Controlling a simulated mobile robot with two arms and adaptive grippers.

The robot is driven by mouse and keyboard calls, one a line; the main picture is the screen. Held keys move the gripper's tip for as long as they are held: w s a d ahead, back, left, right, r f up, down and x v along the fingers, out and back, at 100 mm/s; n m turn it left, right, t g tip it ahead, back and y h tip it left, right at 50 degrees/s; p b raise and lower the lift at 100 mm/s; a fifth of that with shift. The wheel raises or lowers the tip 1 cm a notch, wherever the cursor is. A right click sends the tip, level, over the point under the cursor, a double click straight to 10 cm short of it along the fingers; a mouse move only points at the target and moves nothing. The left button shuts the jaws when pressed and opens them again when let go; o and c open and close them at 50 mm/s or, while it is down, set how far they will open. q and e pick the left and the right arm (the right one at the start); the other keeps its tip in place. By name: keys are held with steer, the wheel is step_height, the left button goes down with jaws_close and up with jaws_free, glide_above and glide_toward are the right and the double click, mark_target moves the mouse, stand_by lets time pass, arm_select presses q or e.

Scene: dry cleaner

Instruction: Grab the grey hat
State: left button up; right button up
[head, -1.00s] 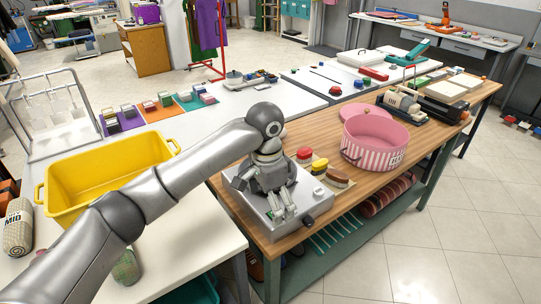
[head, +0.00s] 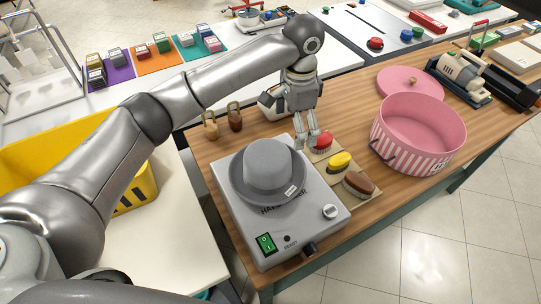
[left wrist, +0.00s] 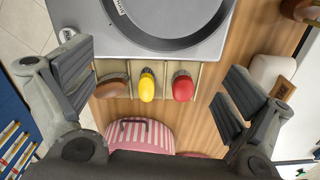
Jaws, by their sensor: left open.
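The grey hat (head: 268,168) sits brim down on a grey box-shaped machine (head: 300,235) on the wooden table. In the left wrist view, part of the hat's brim (left wrist: 180,38) shows at the top, beyond the fingers. My left gripper (head: 308,143) is open and empty, pointing down just behind and to the right of the hat, near the red-topped brush. In the left wrist view its fingers (left wrist: 158,92) are spread wide on either side of the brushes. My right gripper is not in view.
Brushes with red (head: 322,142), yellow (head: 340,162) and brown (head: 358,184) tops stand right of the machine. A pink striped box (head: 418,135) with its lid (head: 410,84) is further right. Two small wooden items (head: 234,118) stand behind the machine. A yellow bin (head: 140,190) is at left.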

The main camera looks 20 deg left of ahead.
mark_target(291, 151)
arm_select(q)
steer(key=f+p, duration=0.1)
steer(key=f, duration=0.3)
steer(key=f+p, duration=0.1)
steer(key=f, duration=0.3)
steer(key=shift+s+a+f, duration=0.1)
steer(key=shift+s+f, duration=0.1)
steer(key=shift+w+f, duration=0.1)
steer(key=shift+f, duration=0.35)
steer(key=shift+c, duration=0.3)
steer(key=c, duration=0.8)
